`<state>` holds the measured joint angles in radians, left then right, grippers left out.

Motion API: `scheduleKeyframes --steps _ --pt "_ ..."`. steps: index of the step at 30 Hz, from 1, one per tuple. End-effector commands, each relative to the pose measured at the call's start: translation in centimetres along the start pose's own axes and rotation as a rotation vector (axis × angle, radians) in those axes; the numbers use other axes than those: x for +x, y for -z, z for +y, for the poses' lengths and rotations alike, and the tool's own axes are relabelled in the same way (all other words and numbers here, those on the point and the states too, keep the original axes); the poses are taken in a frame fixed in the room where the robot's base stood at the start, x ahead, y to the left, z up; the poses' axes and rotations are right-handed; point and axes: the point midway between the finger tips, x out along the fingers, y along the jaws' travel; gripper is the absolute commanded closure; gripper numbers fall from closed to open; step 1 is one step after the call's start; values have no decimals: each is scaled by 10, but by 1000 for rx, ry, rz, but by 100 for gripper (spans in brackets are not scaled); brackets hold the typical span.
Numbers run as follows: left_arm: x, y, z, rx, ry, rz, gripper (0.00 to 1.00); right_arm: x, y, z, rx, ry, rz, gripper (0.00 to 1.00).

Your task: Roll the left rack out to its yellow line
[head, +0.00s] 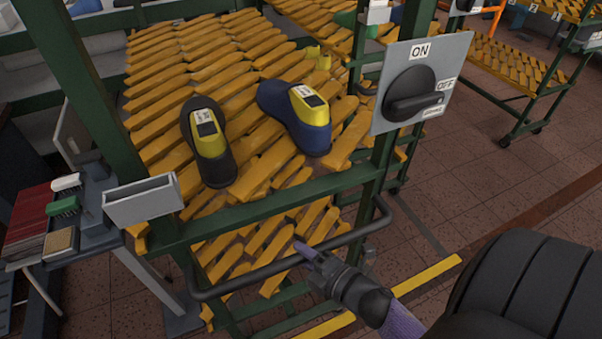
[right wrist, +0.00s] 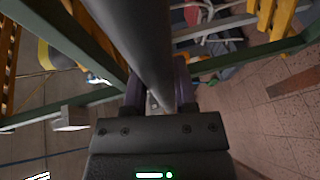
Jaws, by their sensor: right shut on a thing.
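The green-framed rack (head: 270,205) with slanted yellow wooden slats stands in front of me in the head view. A dark bar handle (head: 240,277) runs along its near side. My right gripper (head: 305,250) is at this bar, and in the right wrist view its fingers (right wrist: 160,92) are shut around the bar (right wrist: 140,45). A yellow line (head: 428,275) lies on the floor at the rack's near side; another stretch shows below the gripper (head: 325,327), with the part between hidden by my arm. My left gripper is out of view.
Two shoe lasts, black-and-yellow (head: 208,142) and blue-and-yellow (head: 300,115), sit on the slats. An ON/OFF switch panel (head: 422,80) is on the right post. A side table (head: 90,215) with brushes stands close at left. Another rack (head: 515,75) stands far right; tiled floor between is clear.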

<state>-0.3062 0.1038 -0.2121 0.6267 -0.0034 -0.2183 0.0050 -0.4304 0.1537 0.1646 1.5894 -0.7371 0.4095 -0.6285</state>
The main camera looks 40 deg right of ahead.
Motion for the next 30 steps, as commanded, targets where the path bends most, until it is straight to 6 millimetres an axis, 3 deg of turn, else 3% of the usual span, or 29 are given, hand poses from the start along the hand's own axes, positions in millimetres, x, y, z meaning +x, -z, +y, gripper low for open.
scheduleKeyframes --steps 16,17,21,30 --pt "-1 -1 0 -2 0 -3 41 -5 3 -4 1 6 2 100" --pt "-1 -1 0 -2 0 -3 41 -5 3 -4 1 6 2 63" --pt "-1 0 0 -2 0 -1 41 -5 3 -3 1 5 1 33" --pt "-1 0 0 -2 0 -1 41 -5 2 -1 0 1 0 30"
